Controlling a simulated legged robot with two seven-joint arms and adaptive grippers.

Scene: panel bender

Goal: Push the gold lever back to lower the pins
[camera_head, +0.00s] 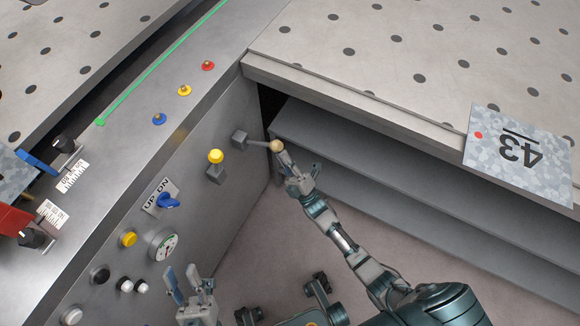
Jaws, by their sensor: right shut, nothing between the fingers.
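The gold lever (276,146) has a round gold knob on a grey rod. The rod sticks out to the right from a grey block (240,138) on the machine's side panel. My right gripper (284,158) is shut, with its fingertips right at the gold knob on its near right side. I cannot tell whether they touch it. My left gripper (188,272) is open and empty, low in the view in front of the side panel and well apart from the lever. Small red (208,66), yellow (185,90) and blue (159,119) pin-like pieces stand on the top ledge.
A yellow-knobbed lever (215,157) is left of the gold one. A blue switch (168,201), a gauge (163,244) and several buttons fill the panel's lower left.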

